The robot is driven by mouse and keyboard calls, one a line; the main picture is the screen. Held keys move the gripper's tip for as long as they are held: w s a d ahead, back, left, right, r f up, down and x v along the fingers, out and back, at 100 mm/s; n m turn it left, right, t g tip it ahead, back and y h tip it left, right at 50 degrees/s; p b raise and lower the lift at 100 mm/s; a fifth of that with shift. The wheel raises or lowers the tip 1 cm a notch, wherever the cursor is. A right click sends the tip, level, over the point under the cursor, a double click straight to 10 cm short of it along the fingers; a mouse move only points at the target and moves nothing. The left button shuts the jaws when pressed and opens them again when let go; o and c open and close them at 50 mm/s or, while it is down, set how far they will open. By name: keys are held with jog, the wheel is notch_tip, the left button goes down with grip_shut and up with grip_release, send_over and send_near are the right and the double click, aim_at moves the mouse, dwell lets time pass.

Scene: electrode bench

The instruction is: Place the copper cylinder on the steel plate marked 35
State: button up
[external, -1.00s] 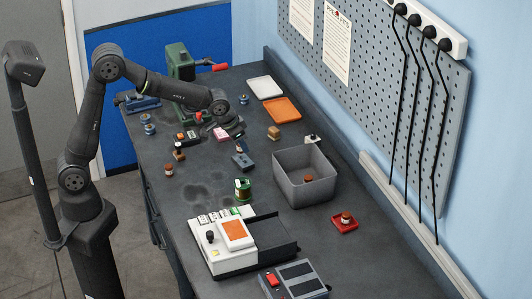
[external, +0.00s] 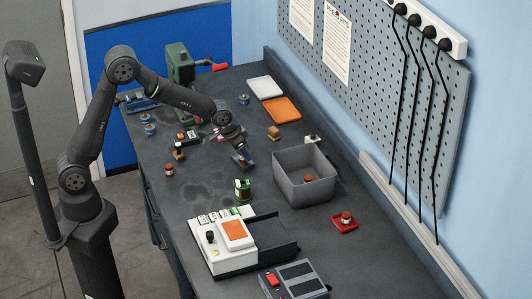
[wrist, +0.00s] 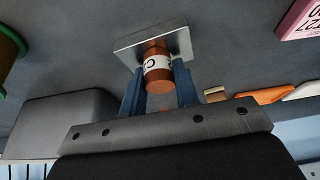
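The copper cylinder (wrist: 157,66) has a white band with a dark letter C and sits between the blue fingers of my gripper (wrist: 160,82) in the wrist view. Both fingers lie close against its sides, so my gripper appears shut on it. The far end of the cylinder meets or nearly meets a square grey steel plate (wrist: 122,46); I cannot tell if they touch. No number is legible on the plate. In the external view my gripper (external: 243,158) is low over the middle of the bench, and the plate is mostly hidden there.
A grey bin (external: 290,180) stands to the right with a copper-coloured piece inside. A green spool (external: 242,190) and a white instrument (external: 215,255) are in front.

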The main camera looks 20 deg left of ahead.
jog(key=o, duration=0.4)
jog(key=shift+c, duration=0.2)
jog(key=shift+r, duration=0.15)
jog(key=v, duration=1.2)
jog(key=x, duration=1.2)
jog(key=shift+r, duration=1.55)
